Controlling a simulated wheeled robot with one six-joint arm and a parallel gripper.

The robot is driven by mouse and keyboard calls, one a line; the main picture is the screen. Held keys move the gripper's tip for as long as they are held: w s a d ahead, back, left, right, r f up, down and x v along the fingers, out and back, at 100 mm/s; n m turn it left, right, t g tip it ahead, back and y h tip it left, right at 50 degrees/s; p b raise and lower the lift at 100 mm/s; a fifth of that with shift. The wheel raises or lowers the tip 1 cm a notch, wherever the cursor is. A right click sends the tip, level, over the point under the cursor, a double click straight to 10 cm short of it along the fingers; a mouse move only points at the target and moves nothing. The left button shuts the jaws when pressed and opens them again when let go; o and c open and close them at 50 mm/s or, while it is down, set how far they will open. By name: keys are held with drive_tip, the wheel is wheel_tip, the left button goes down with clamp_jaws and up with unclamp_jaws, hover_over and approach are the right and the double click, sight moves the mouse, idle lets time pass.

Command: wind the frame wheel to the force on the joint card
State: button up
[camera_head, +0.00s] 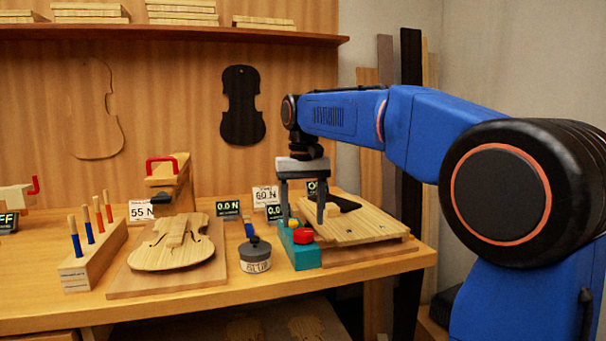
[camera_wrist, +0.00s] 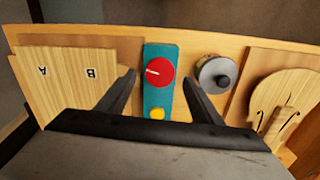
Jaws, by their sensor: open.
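My gripper (camera_head: 303,222) is open, with its fingers pointing down above a teal box (camera_head: 303,258). The box carries a red round knob (camera_head: 303,236). In the wrist view the knob (camera_wrist: 160,72), with a white mark, shows between the two separated fingers (camera_wrist: 160,80); I cannot tell whether they touch it. A yellow button (camera_wrist: 157,113) is on the same box. A card reading 60 N (camera_head: 265,195) and a card reading 55 N (camera_head: 141,210) stand behind. A display (camera_head: 228,207) reads 0.0 N; a second (camera_head: 274,212) is partly hidden. A red handle (camera_head: 160,160) tops a wooden block.
A glue pot (camera_head: 256,258) with a brush stands left of the teal box. A violin body (camera_head: 170,250) lies on a board further left, beside a peg rack (camera_head: 93,258). A wooden plate (camera_head: 365,225) lies right of the box, lettered A and B in the wrist view.

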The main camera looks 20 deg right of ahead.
wheel_tip(320, 180, up, 14)
idle(0.4)
idle(1.2)
drive_tip(key=s+d+f+n+t, duration=0.15)
drive_tip(key=s+d+f, duration=0.25)
drive_tip(key=s+f, duration=1.3)
drive_tip(key=s+d+f+m+t, duration=0.1)
drive_tip(key=s+d+f+t, duration=0.2)
drive_tip(key=s+f, duration=1.3)
wheel_tip(320, 180, up, 33)
drive_tip(key=n+g, duration=0.4)
drive_tip(key=g, duration=0.1)
hover_over(303, 231)
drive_tip(key=shift+t, duration=0.25)
wheel_tip(303, 231, down, 18)
drive_tip(key=shift+s+r, duration=0.15)
drive_tip(key=shift+r, duration=0.05)
drive_tip(key=shift+c, duration=0.7)
